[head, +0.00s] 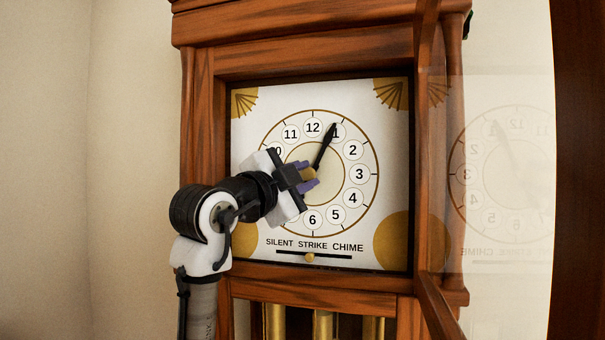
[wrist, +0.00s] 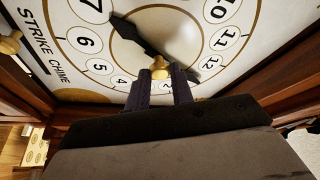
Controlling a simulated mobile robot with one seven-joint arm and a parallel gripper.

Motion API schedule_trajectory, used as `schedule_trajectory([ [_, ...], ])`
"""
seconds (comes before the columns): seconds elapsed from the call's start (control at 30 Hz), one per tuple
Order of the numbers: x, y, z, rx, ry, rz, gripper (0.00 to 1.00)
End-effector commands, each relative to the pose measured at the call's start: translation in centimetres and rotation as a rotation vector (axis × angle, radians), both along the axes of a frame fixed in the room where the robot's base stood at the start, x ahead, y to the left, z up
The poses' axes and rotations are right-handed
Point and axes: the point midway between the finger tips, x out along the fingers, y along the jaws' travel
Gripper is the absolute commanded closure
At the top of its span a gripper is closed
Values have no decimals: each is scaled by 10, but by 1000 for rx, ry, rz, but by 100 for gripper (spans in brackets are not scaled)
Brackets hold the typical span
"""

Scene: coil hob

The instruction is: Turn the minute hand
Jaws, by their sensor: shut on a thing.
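The clock's white dial (head: 244,125) has a ring of black numbers. A black hand (head: 325,147) points up to the 1 in the head view. The wrist view shows a dark hand (wrist: 130,33) with a broad tip near the 7. Which of these is the minute hand I cannot tell. My gripper (head: 311,176) is in front of the middle of the dial, its purple fingers shut on a small brass knob. The knob (wrist: 158,69) shows between the fingertips in the wrist view. My gripper hides the left of the dial and where the knob joins the hands.
The dark wooden case frames the dial, and its door (head: 430,150) stands open at the right with a pane that shows a faint reflection. A slot with a brass slider (head: 309,257) lies under SILENT STRIKE CHIME. Brass tubes (head: 322,322) hang below.

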Motion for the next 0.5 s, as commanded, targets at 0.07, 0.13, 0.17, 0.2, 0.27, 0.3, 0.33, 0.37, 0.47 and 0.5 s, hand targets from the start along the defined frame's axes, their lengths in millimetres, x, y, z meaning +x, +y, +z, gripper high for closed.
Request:
schedule_trajectory([
  [0.07, 0, 0, 1, 32, -6, 0, 100],
  [0.13, 0, 0, 1, 52, -12, 0, 100],
  [0.17, 0, 0, 1, 61, -15, 0, 100],
  [0.2, 0, 0, 0, 69, -17, 0, 100],
  [0.27, 0, 0, 0, 78, -20, -1, 100],
  [0.3, 0, 0, 0, 83, -21, -1, 100],
  [0.33, 0, 0, 0, 86, -22, -1, 100],
  [0.37, 0, 0, 0, 89, -23, -1, 100],
  [0.47, -1, 0, 0, 92, -23, -2, 100],
  [0.5, -1, 0, 0, 93, -24, -2, 100],
])
